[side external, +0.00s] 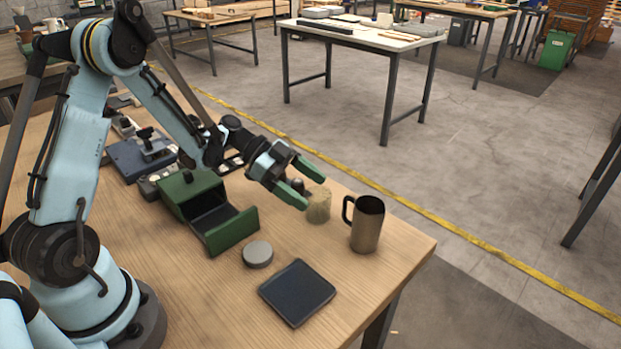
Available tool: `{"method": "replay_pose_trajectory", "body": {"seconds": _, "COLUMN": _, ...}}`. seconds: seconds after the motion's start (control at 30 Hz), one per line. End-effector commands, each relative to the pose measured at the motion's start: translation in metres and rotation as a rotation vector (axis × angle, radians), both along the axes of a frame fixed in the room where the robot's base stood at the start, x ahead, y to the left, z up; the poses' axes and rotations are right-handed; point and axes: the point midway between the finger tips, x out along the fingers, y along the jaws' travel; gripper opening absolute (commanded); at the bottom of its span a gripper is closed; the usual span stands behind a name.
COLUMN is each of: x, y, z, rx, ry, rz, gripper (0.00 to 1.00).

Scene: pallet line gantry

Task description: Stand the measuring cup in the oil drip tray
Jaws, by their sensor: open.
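The measuring cup (367,226) is a brownish metal cup with a dark handle on its left side. It stands upright near the right end of the wooden table. The oil drip tray (297,292) looks to be the shallow black square tray lying flat near the front edge, in front and to the left of the cup. It is empty. My gripper (314,192) has green fingers, spread open with nothing held. It is to the left of the cup and apart from it, pointing toward the right.
A tan, rough cylinder (318,206) stands just by my fingertips, left of the cup. A grey round disc (257,254) lies left of the tray. A green open box (231,231) stands farther left. The tabletop between cup and tray is clear.

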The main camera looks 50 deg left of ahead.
Motion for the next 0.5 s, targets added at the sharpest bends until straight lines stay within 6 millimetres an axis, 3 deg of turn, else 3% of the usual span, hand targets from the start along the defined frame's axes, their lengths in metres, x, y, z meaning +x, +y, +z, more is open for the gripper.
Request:
{"method": "replay_pose_trajectory", "body": {"seconds": 0.2, "x": 0.013, "y": -0.023, "z": -0.014, "rx": 0.000, "ry": 0.000, "rz": -0.002, "gripper": 0.87}}
{"method": "replay_pose_trajectory", "body": {"seconds": 0.5, "x": 0.014, "y": -0.026, "z": -0.016, "rx": 0.000, "ry": 0.000, "rz": 0.001, "gripper": 0.87}}
